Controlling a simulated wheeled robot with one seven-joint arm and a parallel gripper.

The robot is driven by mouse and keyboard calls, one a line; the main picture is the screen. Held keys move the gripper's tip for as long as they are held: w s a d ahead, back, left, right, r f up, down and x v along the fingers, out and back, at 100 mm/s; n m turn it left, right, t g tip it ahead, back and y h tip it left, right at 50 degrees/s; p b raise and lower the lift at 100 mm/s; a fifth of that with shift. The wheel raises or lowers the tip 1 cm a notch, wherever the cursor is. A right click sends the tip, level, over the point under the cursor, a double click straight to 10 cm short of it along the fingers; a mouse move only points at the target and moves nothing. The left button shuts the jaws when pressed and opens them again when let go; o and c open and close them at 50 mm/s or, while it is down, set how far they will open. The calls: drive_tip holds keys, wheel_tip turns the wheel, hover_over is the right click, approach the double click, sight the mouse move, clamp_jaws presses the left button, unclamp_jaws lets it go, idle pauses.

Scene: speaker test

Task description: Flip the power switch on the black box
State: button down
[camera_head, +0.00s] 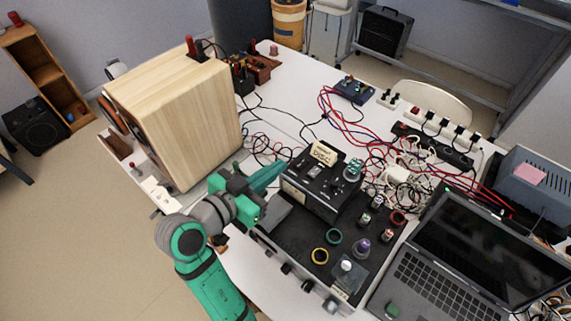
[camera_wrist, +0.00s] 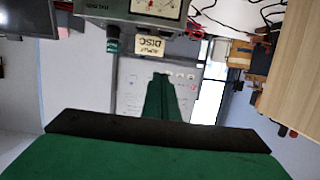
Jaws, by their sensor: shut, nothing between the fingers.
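The black box (camera_head: 322,190) stands on a larger black panel on the table, with a yellow note reading "DISC" (camera_head: 323,153) at its back edge. A small light-coloured fitting (camera_head: 313,172) shows on its face; I cannot tell whether it is the power switch. My green gripper (camera_head: 276,172) is just left of the box, its fingers shut and empty, pointing toward the box's back left corner. In the wrist view the shut fingers (camera_wrist: 161,88) lie below the note (camera_wrist: 151,46), and part of the box (camera_wrist: 135,10) shows upside down at the top edge.
A large wooden speaker (camera_head: 185,120) stands close behind and left of my gripper. The black panel (camera_head: 310,250) carries several knobs and rings. A laptop (camera_head: 440,285) is at right. Tangled cables (camera_head: 400,160) and a power strip (camera_head: 440,128) lie behind the box.

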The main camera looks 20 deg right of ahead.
hover_over(297, 167)
wheel_tip(297, 167, down, 2)
drive_tip(key=shift+s+a+f, duration=0.1)
wheel_tip(297, 167, down, 3)
drive_tip(key=shift+f, duration=0.55)
